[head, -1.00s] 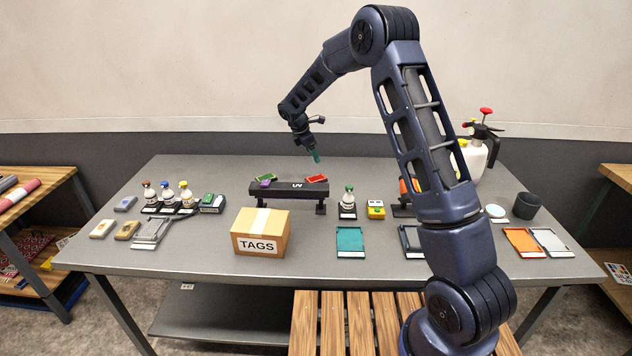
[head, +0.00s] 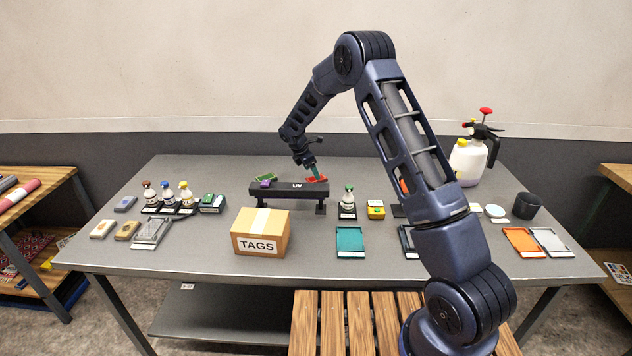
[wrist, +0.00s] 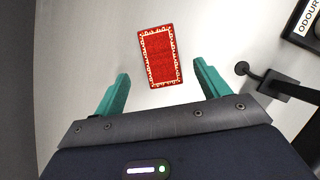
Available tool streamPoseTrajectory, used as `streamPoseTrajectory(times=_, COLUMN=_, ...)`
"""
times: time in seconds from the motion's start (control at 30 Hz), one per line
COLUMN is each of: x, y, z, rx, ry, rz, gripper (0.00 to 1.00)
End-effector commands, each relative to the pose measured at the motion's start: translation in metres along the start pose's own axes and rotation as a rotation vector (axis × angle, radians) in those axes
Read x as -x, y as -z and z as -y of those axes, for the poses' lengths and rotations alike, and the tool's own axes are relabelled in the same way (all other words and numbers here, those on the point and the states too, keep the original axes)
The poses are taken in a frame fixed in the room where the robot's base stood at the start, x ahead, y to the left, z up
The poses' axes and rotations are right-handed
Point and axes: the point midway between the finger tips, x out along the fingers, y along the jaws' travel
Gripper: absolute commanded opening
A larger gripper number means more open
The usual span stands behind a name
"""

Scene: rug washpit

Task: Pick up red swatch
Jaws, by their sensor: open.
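The red swatch (wrist: 160,57) is a small red rectangle with a pale patterned border. In the wrist view it lies flat on a light surface, ahead of the fingertips and between their lines. In the head view the red swatch (head: 315,179) shows just behind the right end of the black UV bar. My gripper (wrist: 160,82) has its two teal fingers spread wide with nothing between them. In the head view my gripper (head: 314,172) is right at the swatch, partly covering it. Whether the fingertips touch the surface cannot be told.
The black UV bar (head: 288,190) stands on legs in front of the swatch. A green swatch (head: 265,177) and a purple piece (head: 264,184) are to its left. A TAGS box (head: 261,232) and a bottle (head: 348,203) stand nearer. A dark post (wrist: 272,84) is right of my gripper.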

Motion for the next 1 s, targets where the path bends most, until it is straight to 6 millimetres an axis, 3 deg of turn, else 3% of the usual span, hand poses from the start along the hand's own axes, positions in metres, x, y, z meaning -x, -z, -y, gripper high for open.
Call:
streamPoseTrajectory(times=0.3, x=-0.039, y=-0.003, z=0.001, rx=0.0, ry=0.001, rz=0.001, gripper=0.75)
streamPoseTrajectory(times=0.93, x=-0.043, y=-0.002, z=0.001, rx=0.0, ry=0.0, rz=0.001, gripper=0.75)
streamPoseTrajectory(times=1.0, x=-0.043, y=-0.002, z=0.001, rx=0.0, ry=0.0, rz=0.001, gripper=0.63)
